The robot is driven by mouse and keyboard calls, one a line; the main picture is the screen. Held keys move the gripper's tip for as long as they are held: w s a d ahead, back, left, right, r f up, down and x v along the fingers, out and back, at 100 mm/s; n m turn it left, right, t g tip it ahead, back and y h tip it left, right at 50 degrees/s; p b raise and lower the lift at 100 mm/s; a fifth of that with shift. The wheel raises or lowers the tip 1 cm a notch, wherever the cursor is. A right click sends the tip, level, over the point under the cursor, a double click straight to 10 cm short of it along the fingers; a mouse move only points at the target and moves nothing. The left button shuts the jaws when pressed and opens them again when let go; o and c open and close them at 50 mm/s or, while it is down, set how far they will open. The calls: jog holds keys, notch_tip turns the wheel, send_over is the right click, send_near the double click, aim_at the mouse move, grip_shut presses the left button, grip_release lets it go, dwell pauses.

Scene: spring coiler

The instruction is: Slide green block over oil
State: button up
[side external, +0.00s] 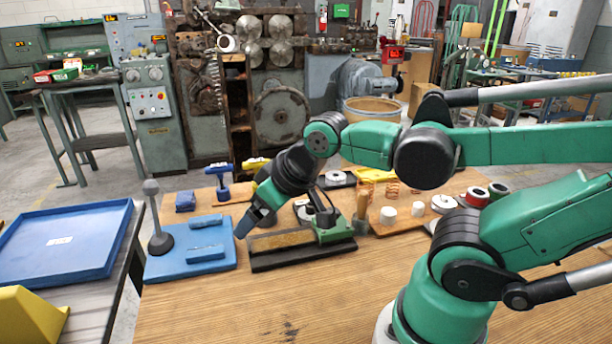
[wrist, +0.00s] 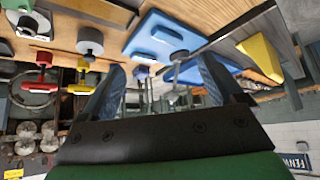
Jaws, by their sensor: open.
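The green block (side external: 333,229) sits at the right end of a low dark tray (side external: 303,258) in the side external view. A tan slab (side external: 282,240) lies in the tray to its left; I cannot make out any oil on it. My gripper (side external: 247,222) is tilted downward near the left end of the tray, beside the blue board, apart from the green block. In the wrist view its two blue fingers stand wide apart with nothing between them (wrist: 160,82). A green piece at the upper left edge of the wrist view may be the block, but it is cut off.
A blue board (side external: 190,262) with small blue blocks and a grey plunger-like tool (side external: 158,225) lies left of the tray. White cylinders (side external: 388,215), copper springs and discs stand behind and to the right. The wooden table's front is clear.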

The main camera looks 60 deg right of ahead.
jog(key=shift+c, duration=1.4)
jog(key=s+d+m+g, duration=0.1)
jog(key=d+m+g, duration=0.1)
jog(key=d+m, duration=0.3)
jog(key=s+d+f+m+g, duration=0.1)
jog(key=d+m+g, duration=0.1)
jog(key=d+m, duration=0.3)
jog(key=s+d+f+m+g, duration=0.1)
jog(key=d+m+g, duration=0.1)
jog(key=d+m, duration=0.3)
jog(key=shift+s+d+m+g, duration=0.25)
jog(key=shift+s+m+g, duration=0.15)
jog(key=shift+m, duration=0.7)
jog(key=shift+s+d+f+m, duration=0.1)
jog(key=shift+s+d+m, duration=0.15)
jog(key=shift+m, duration=0.15)
jog(key=shift+f, duration=2.7)
grip_shut()
